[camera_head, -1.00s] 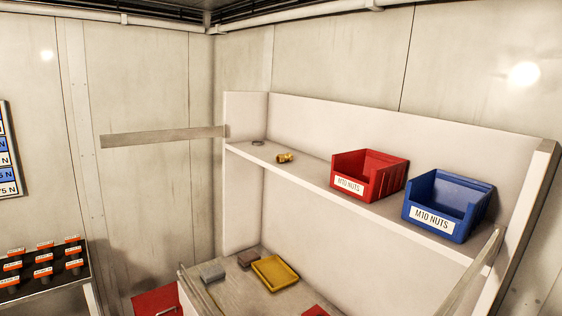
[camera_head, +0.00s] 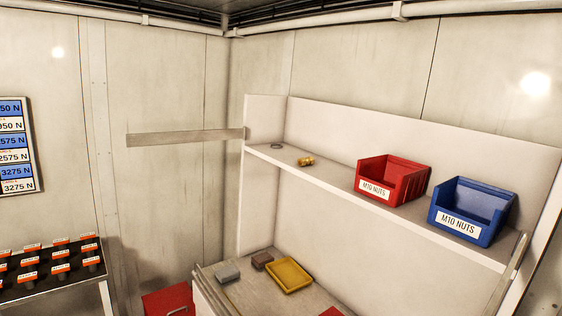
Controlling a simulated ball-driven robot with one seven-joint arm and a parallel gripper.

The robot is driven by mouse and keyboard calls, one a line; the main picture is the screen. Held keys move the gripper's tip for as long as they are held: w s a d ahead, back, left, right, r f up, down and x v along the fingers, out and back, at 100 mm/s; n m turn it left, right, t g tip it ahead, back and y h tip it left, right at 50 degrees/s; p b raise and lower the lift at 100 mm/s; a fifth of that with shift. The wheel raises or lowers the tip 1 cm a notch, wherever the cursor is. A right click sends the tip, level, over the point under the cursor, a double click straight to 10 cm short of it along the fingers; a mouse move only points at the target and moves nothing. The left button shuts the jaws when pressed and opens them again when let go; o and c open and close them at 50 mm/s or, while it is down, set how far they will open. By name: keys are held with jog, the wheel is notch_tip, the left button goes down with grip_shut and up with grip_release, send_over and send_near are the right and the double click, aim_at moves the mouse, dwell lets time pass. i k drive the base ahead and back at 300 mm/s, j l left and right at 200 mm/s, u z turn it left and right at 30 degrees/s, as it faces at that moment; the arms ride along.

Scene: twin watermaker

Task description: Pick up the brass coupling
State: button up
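The brass coupling (camera_head: 305,161) is a small gold-coloured piece lying on the upper shelf (camera_head: 335,182), toward its left end. A thin dark ring (camera_head: 276,146) lies to its left, and a red bin stands to its right. Nothing touches the coupling. My gripper does not show in this view, so its state is not visible.
A red bin (camera_head: 375,188) and a blue bin (camera_head: 459,225), both labelled M10 NUTS, stand on the shelf. Below are a yellow tray (camera_head: 289,275), a grey block (camera_head: 227,271) and a brown block (camera_head: 262,260). A flat bar (camera_head: 185,137) extends left from the shelf.

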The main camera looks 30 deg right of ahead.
aim_at(302, 162)
jog(key=i+j+u, duration=0.1)
jog(key=i+j, duration=0.4)
jog(key=j, duration=0.2)
jog(key=i+j+u, duration=0.1)
jog(key=i+j, duration=0.4)
jog(key=i+z, duration=0.4)
jog(key=i+j+z, duration=0.1)
jog(key=i+z, duration=0.3)
jog(key=i, duration=0.15)
jog(key=i+j+z, duration=0.25)
jog(key=i+z, duration=0.7)
jog(key=i+j+z, duration=0.15)
jog(key=i+z, duration=0.15)
jog(key=z, duration=0.2)
jog(key=i+j+z, duration=0.35)
jog(key=z, duration=0.15)
